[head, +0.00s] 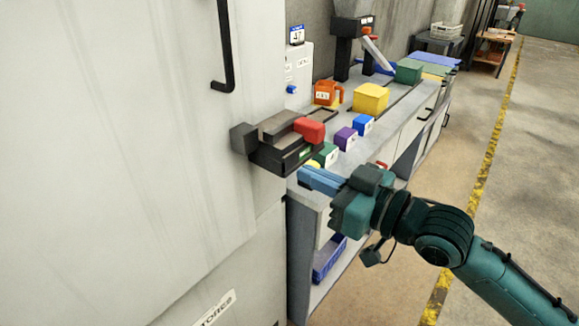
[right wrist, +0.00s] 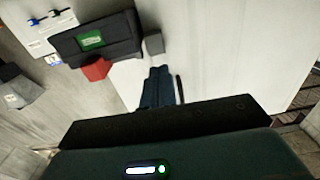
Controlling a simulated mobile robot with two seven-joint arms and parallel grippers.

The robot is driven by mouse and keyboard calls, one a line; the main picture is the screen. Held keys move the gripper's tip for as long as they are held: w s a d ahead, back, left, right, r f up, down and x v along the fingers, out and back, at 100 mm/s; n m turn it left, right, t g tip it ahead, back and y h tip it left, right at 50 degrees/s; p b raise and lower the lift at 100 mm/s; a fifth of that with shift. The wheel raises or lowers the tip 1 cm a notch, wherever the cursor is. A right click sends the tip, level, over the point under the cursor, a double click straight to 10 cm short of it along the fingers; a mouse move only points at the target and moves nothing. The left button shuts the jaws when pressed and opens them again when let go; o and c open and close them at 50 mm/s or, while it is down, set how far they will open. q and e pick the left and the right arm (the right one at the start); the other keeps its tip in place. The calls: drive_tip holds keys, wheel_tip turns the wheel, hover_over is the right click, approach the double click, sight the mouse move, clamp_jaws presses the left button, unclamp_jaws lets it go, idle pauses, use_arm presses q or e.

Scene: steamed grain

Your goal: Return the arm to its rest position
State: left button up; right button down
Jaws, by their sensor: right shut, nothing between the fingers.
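My right gripper (head: 320,180) reaches in from the lower right in the head view. Its blue fingers are together with nothing between them, just in front of the near end of the counter. The fingers also show in the right wrist view (right wrist: 158,88), pointing toward a pale surface. A black device (head: 282,155) with a red block-like part (head: 309,130) on top stands just beyond and left of the fingertips. It also shows in the right wrist view (right wrist: 97,42). I cannot tell whether the fingers touch anything. My left gripper is not in view.
A large pale cabinet (head: 120,130) with a black handle fills the left. The counter (head: 400,108) holds a yellow box (head: 370,98), an orange container (head: 326,93), and small purple (head: 345,138) and blue (head: 362,124) blocks. A blue bin (head: 328,258) sits below. Open floor (head: 535,170) lies right.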

drive_tip(key=s+d+f+m+t+h+p, duration=0.1)
drive_tip(key=s+d+f+m+h, duration=0.15)
drive_tip(key=f, duration=0.65)
drive_tip(key=s+d+f+m+h+p, duration=0.1)
drive_tip(key=d+f+m+h, duration=0.2)
drive_tip(key=f, duration=0.6)
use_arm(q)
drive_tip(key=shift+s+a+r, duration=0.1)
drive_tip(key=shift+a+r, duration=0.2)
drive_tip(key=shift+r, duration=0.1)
use_arm(e)
drive_tip(key=s+d+f+m+g+h, duration=0.1)
drive_tip(key=s+f+h, duration=0.3)
drive_tip(key=s+f, duration=0.7)
wheel_tip(320, 180, down, 3)
drive_tip(key=shift+d+r+g+h, duration=0.2)
drive_tip(key=shift+d+g+h, duration=0.15)
drive_tip(key=shift+d+g, duration=0.3)
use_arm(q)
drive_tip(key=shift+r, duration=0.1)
use_arm(e)
drive_tip(key=shift+s, duration=0.1)
